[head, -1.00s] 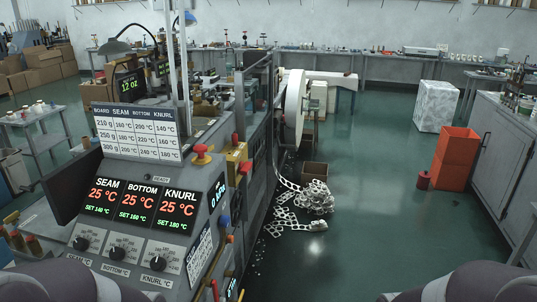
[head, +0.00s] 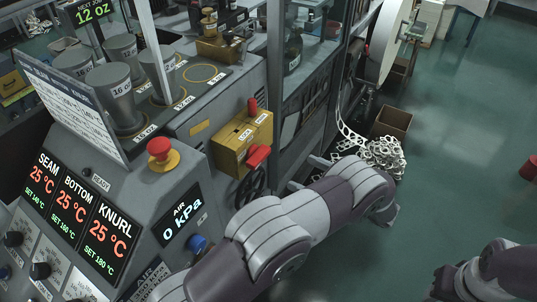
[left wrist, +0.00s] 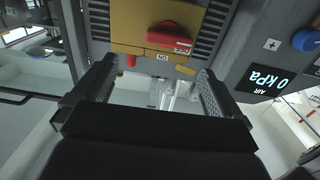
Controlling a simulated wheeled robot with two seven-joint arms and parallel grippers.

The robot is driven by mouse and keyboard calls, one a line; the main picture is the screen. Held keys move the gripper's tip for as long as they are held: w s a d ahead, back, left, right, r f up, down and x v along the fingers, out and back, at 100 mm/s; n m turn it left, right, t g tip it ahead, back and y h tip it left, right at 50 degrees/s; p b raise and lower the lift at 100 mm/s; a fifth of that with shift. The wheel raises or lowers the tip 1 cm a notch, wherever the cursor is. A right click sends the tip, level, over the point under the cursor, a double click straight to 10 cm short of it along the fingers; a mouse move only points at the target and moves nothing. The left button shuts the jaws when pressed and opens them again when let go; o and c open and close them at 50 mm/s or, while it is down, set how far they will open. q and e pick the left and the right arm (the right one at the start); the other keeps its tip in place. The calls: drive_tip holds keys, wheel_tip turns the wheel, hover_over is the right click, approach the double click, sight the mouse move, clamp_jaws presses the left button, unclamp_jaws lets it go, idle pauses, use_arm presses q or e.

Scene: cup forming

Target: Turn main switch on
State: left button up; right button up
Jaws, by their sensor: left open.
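The main switch looks to be a yellow box (head: 232,146) with a red handle (head: 257,157) on the front of the grey machine. In the left wrist view the yellow box (left wrist: 128,22) and the red handle (left wrist: 168,36) are at the top, with an inverted ON label below the handle. My left gripper (head: 305,173) is open and empty, to the right of the box. In the left wrist view its spread fingers (left wrist: 156,70) point toward the box, apart from the handle. My right arm shows at the lower right; its gripper does not show.
A red mushroom button (head: 159,150) on a yellow base stands left of the box. A black handwheel (head: 250,186) sits below the handle. A blue knob (head: 196,243) and the AIR display (head: 180,218) are nearby. Scrap strip (head: 383,154) lies on the floor behind my arm.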

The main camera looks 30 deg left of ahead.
sight(263, 158)
use_arm(q)
drive_tip(key=shift+g, duration=0.3)
drive_tip(key=a+p, duration=0.1)
drive_tip(key=a, duration=0.3)
drive_tip(key=a+p, duration=0.2)
drive_tip(key=a, duration=0.2)
drive_tip(key=a+p, duration=0.2)
drive_tip(key=a, duration=0.2)
drive_tip(key=shift+s+r, duration=0.15)
drive_tip(key=shift+r, duration=0.1)
drive_tip(key=shift+s+a, duration=0.15)
drive_tip(key=shift+a, duration=0.2)
drive_tip(key=shift+f, duration=0.1)
use_arm(e)
drive_tip(key=r, duration=0.3)
drive_tip(key=s+r, duration=0.1)
drive_tip(key=r, duration=0.1)
drive_tip(key=shift+a+r, duration=0.15)
drive_tip(key=shift+r, duration=0.15)
drive_tip(key=shift+w, duration=0.1)
use_arm(q)
drive_tip(key=c, duration=0.7)
